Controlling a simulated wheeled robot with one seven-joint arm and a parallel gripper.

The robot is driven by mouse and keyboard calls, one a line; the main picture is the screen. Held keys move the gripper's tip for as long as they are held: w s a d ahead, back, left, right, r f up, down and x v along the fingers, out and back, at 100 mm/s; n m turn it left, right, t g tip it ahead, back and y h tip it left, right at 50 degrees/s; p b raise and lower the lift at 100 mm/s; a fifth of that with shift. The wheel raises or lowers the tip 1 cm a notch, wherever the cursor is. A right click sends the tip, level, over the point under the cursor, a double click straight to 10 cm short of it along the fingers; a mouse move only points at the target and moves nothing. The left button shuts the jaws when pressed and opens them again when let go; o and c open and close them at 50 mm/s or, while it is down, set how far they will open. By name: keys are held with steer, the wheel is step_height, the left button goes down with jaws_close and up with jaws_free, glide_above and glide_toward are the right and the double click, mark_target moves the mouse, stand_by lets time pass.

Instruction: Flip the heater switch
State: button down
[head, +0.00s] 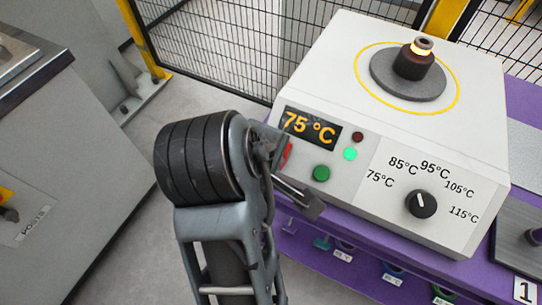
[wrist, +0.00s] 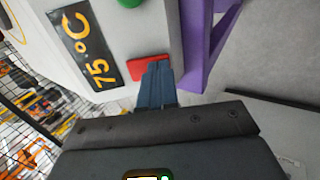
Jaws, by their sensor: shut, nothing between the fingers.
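The heater is a white box (head: 330,80) with a sloped front panel. Its red switch (wrist: 150,68) lies beside the temperature display in the wrist view. In the head view only a red sliver of the switch (head: 286,155) shows past my arm. My gripper (wrist: 157,72) is shut and empty, its fingertips at the switch's lower edge in the wrist view. I cannot tell whether they touch it. The display (head: 310,127) reads 75 °C. A green lamp (head: 350,154) is lit and the red lamp (head: 358,137) above it is dark.
A green button (head: 321,173) and a black dial (head: 421,203) are on the same panel. A ring with a glowing top (head: 422,46) sits on the heater's round plate. The heater stands on a purple bench (head: 345,260). Mesh fencing (head: 215,40) is behind; a grey cabinet (head: 60,170) is left.

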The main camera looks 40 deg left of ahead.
steer(key=shift+w+d+f+t+p, duration=0.15)
steer(key=shift+t+p, duration=0.25)
steer(key=shift+p, duration=0.2)
steer(key=shift+f, duration=0.15)
steer(key=shift+r, duration=0.2)
steer(key=shift+w+r+p, duration=0.1)
steer(key=shift+r+p, duration=0.3)
steer(key=shift+p, duration=0.3)
steer(key=shift+r+p, duration=0.25)
steer(key=shift+p, duration=0.15)
